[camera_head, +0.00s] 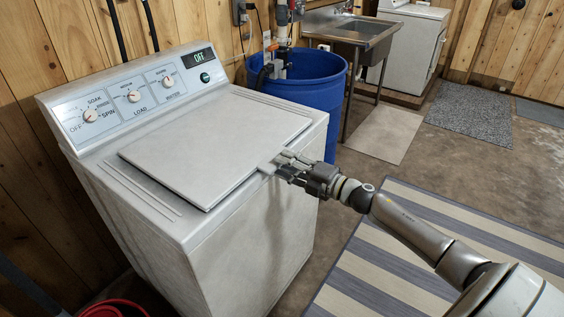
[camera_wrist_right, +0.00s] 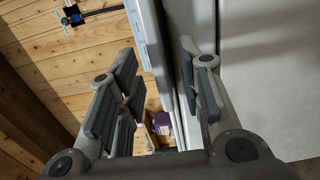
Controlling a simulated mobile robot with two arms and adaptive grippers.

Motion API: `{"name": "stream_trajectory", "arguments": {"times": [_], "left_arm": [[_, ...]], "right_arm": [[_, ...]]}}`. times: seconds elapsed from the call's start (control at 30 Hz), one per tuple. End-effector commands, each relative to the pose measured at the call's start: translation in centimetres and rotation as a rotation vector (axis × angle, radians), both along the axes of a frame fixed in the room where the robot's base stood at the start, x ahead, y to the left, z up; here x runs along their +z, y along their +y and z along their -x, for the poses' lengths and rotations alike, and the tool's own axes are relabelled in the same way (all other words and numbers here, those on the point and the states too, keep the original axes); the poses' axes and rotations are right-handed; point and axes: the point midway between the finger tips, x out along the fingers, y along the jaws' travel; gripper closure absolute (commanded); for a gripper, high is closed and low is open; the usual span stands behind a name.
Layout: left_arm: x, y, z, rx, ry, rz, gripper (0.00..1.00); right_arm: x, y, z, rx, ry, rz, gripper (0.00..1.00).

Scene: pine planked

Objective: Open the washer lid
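The white washer (camera_head: 235,245) stands at the left of the head view. Its flat lid (camera_head: 215,140) lies down over the top, with a small tab (camera_head: 268,167) at its front edge. My right gripper (camera_head: 282,163) is at that front edge, beside the tab; I cannot tell whether it touches it. In the right wrist view, its two fingers (camera_wrist_right: 160,95) are spread apart, with the washer's edge close to the right-hand finger and the washer front (camera_wrist_right: 270,85) behind it. My left gripper is out of view.
A blue barrel (camera_head: 318,90) stands close behind the washer, right of it. A metal sink (camera_head: 350,28) and a white appliance (camera_head: 412,45) are farther back. A striped rug (camera_head: 400,265) covers the floor on the right. A red object (camera_head: 110,309) shows at bottom left.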

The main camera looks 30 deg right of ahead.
Motion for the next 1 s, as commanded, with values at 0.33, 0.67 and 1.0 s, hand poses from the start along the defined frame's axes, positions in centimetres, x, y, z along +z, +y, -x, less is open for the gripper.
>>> {"name": "stream_trajectory", "arguments": {"times": [0.33, 0.67, 1.0], "left_arm": [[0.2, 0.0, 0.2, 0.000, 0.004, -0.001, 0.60], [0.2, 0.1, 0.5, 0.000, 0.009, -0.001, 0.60], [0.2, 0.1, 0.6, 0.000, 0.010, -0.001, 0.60]], "right_arm": [[0.0, 0.7, -1.6, 0.000, 0.000, 0.000, 0.66], [0.0, 0.7, -1.6, 0.000, 0.001, 0.000, 0.80], [0.0, 0.7, -1.6, 0.000, 0.001, 0.000, 1.00]]}}
